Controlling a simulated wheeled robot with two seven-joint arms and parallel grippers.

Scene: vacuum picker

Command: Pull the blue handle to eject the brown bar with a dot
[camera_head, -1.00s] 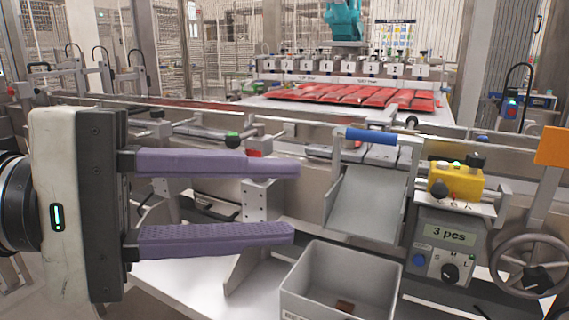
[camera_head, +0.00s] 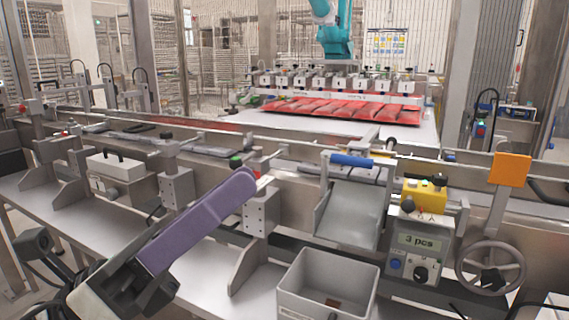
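The blue handle (camera_head: 352,160) is a short horizontal cylinder at the top of a grey sloping chute (camera_head: 350,212). My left gripper (camera_head: 238,186) has long purple fingers and points up and right, left of the chute. It is apart from the blue handle. I see its fingers from the side, one covering the other, so their gap is hidden. A small brown piece (camera_head: 333,302) lies in the grey bin (camera_head: 303,287) below the chute; I cannot make out a dot on it. No other brown bar is clear on the line. My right gripper is not in view.
A yellow box (camera_head: 424,193) and a "3 pcs" control panel (camera_head: 420,241) stand right of the chute. A handwheel (camera_head: 490,268) and an orange plate (camera_head: 510,169) are farther right. A metal bracket (camera_head: 258,212) stands close to my fingertips. Red packs (camera_head: 345,109) lie behind.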

